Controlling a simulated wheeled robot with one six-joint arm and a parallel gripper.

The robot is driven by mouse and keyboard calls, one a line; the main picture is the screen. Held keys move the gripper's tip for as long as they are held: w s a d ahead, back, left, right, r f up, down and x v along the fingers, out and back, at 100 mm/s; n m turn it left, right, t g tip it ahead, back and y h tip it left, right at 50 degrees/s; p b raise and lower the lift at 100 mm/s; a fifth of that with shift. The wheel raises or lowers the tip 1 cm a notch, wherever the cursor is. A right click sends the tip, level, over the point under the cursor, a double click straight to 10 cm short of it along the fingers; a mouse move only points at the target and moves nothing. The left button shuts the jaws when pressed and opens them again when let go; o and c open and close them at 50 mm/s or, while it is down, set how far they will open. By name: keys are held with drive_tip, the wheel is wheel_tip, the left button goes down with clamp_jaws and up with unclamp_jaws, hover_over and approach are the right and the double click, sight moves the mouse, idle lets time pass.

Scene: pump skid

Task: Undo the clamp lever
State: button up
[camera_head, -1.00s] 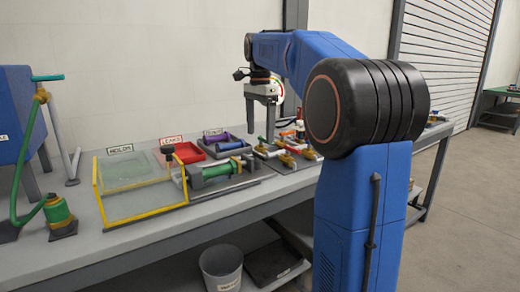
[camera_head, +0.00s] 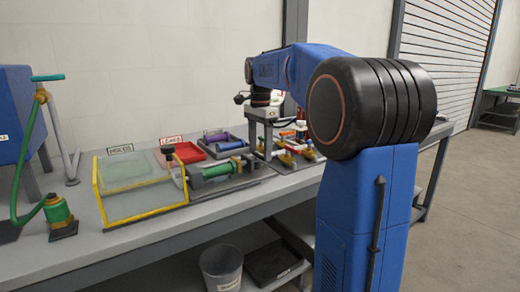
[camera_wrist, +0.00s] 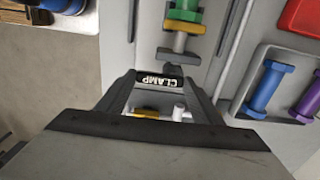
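A black label or grip marked CLAMP (camera_wrist: 160,83) shows in the wrist view between the tips of my gripper (camera_wrist: 158,76). Whether the fingers touch it I cannot tell. A white jointed piece (camera_wrist: 179,112) and a brass-coloured piece (camera_wrist: 146,113) lie behind it, between the fingers and partly hidden by my gripper's body. In the head view my gripper (camera_head: 261,148) points down over the bench, right of the green cylinder (camera_head: 215,171). Its two fingers stand apart. The clamp lever cannot be made out clearly there.
A yellow-framed clear box (camera_head: 140,215) stands left of the green cylinder. A red tray (camera_head: 183,153) and a grey tray (camera_head: 238,148) with a blue and a purple spool sit behind. Brass valve fittings (camera_head: 287,159) stand close on the right. The bench front (camera_head: 120,240) is clear.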

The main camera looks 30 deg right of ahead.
drive_tip(key=shift+n, duration=0.3)
drive_tip(key=shift+c, duration=0.3)
drive_tip(key=n, duration=0.1)
drive_tip(key=d+n, duration=0.1)
drive_tip(key=n, duration=0.1)
drive_tip(key=shift+w+n, duration=0.1)
drive_tip(key=shift+n, duration=0.2)
drive_tip(key=n, duration=0.4)
drive_tip(key=shift+w+d+n, duration=0.3)
drive_tip(key=shift+d, duration=0.05)
drive_tip(key=n, duration=0.4)
drive_tip(key=shift+w+d, duration=0.25)
drive_tip(key=shift+w, duration=0.15)
drive_tip(key=shift+w+n, duration=0.25)
drive_tip(key=shift+n, duration=1)
drive_tip(key=shift+w+n, duration=0.2)
drive_tip(key=shift+n, duration=1.05)
drive_tip(key=o, duration=1.1)
drive_tip(key=shift+d, duration=0.1)
drive_tip(key=shift+c, duration=0.2)
